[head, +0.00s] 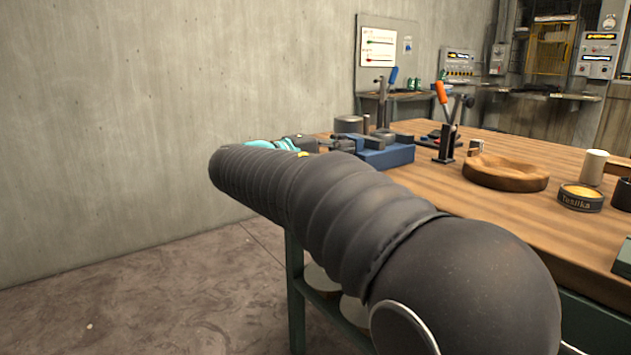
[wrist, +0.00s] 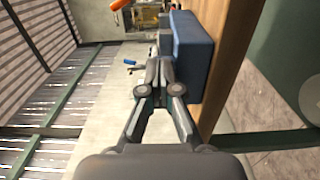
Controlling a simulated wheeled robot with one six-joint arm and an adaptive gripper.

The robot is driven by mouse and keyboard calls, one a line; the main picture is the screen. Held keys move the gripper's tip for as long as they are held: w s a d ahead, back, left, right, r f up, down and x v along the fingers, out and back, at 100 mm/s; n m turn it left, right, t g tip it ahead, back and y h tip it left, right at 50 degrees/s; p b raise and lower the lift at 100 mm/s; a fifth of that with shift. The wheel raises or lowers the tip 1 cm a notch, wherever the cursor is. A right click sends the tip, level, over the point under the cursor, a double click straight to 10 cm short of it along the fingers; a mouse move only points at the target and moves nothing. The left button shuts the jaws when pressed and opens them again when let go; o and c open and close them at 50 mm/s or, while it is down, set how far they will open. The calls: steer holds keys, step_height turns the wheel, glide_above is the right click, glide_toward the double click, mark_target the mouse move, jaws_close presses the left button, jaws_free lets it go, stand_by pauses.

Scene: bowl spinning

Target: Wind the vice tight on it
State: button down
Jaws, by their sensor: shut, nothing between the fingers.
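The blue vice (head: 392,155) sits on the near left edge of the wooden workbench. In the wrist view the vice's blue body (wrist: 192,60) is close to the right of my gripper (wrist: 157,68). My gripper is shut, with its fingertips together and nothing visible between them. It is beside the vice, at the bench edge; I cannot tell whether it touches. The vice's handle cannot be made out, and I cannot tell what, if anything, is between the jaws.
On the workbench (head: 545,152) are a wooden bowl (head: 505,174), a round tin (head: 580,198), a pale cup (head: 594,166) and an orange-handled clamp (head: 443,125). A grey wall stands at left, with open floor before it.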

steer(key=shift+f+b, duration=0.65)
steer(key=shift+w+f+b, duration=0.1)
steer(key=shift+f+b, duration=0.4)
steer(key=shift+f, duration=0.1)
steer(key=shift+f, duration=0.15)
steer(key=shift+s+d+b, duration=0.1)
steer(key=shift+s+b, duration=0.15)
steer(key=shift+b, duration=0.15)
steer(key=v, duration=0.6)
stand_by(0.5)
